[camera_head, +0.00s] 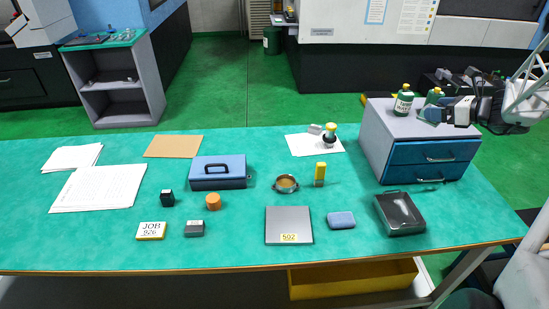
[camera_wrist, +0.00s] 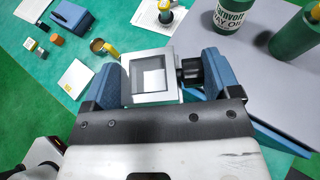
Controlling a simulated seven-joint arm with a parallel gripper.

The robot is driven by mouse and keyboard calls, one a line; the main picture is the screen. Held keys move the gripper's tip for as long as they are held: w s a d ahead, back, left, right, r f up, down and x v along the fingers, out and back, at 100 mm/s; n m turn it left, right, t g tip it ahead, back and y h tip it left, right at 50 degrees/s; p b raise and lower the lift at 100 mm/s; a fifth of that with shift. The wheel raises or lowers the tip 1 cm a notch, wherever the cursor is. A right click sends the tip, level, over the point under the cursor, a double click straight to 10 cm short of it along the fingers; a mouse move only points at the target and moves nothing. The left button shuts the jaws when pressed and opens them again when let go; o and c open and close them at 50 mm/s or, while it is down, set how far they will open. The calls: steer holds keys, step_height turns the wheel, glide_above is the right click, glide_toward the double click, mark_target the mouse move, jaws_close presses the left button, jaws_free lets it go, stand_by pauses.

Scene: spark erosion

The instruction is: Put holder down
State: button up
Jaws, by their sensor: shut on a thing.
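In the head view my gripper (camera_head: 452,110) is at the right, by the top of the grey cabinet (camera_head: 376,122), in front of one green bottle. The holder is too small and covered to make out clearly there. I cannot tell how far it is above the surface below.
Two green bottles (camera_head: 403,101) (camera_head: 433,97) are on the cabinet.

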steer(key=w+a+n+g+y, duration=0.1)
steer(key=w+a+n+y, duration=0.1)
steer(key=w+a, duration=0.8)
steer(key=n+g+y, duration=0.3)
steer(key=n+g, duration=0.1)
steer(key=g, duration=0.1)
glide_above(277, 156)
step_height(277, 156, down, 20)
steer(key=shift+w+f, duration=0.15)
steer(key=shift+f, duration=0.25)
steer(key=shift+t, duration=0.3)
steer(key=shift+f, duration=3.1)
steer(key=shift+f, duration=0.1)
steer(key=shift+f, duration=1.8)
